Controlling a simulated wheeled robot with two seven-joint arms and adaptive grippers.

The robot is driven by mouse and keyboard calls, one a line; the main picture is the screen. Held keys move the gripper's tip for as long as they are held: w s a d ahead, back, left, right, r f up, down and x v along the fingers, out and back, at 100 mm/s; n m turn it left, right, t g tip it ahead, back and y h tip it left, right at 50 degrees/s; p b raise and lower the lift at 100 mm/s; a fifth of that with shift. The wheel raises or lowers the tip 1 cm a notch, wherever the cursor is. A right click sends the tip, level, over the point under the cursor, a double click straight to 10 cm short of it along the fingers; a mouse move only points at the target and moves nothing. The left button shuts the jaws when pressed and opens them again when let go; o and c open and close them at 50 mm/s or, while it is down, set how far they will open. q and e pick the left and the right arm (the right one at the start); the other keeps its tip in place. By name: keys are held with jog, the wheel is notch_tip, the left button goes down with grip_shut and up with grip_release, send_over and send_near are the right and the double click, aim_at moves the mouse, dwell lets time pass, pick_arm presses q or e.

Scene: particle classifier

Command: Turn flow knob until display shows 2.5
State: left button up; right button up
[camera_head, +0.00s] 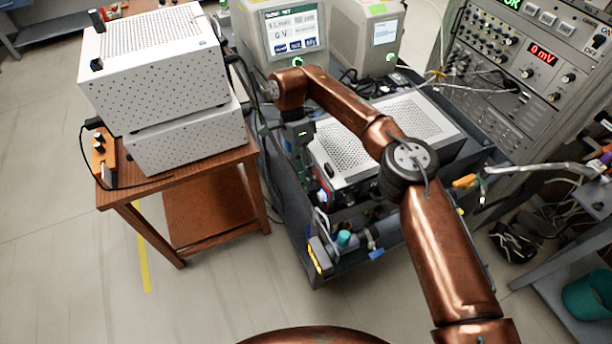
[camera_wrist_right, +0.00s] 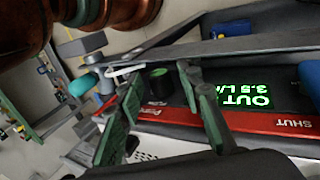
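The flow knob (camera_wrist_right: 160,88) is a short dark cylinder with a green top, beside a red strip in the right wrist view. The display (camera_wrist_right: 245,95) next to it shows "OUT" and "3.5 L/" in bright green, with the end of the line cut off. My right gripper (camera_wrist_right: 161,73) is open, its two green-padded fingers one on each side of the knob. A gap shows between each finger and the knob. In the head view the right gripper (camera_head: 308,168) points down at the cart's front left part, and the knob cannot be made out. My left gripper is not in view.
A perforated white box (camera_head: 440,118) lies on the dark cart behind my right forearm. A brown wooden table (camera_head: 180,180) with stacked white boxes stands close on the left. Cables hang between them. An instrument rack (camera_head: 530,80) stands at the right. Bare floor shows at the front left.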

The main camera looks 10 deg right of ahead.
jog(key=shift+r, duration=0.1)
notch_tip(320, 180, up, 10)
dwell(0.8)
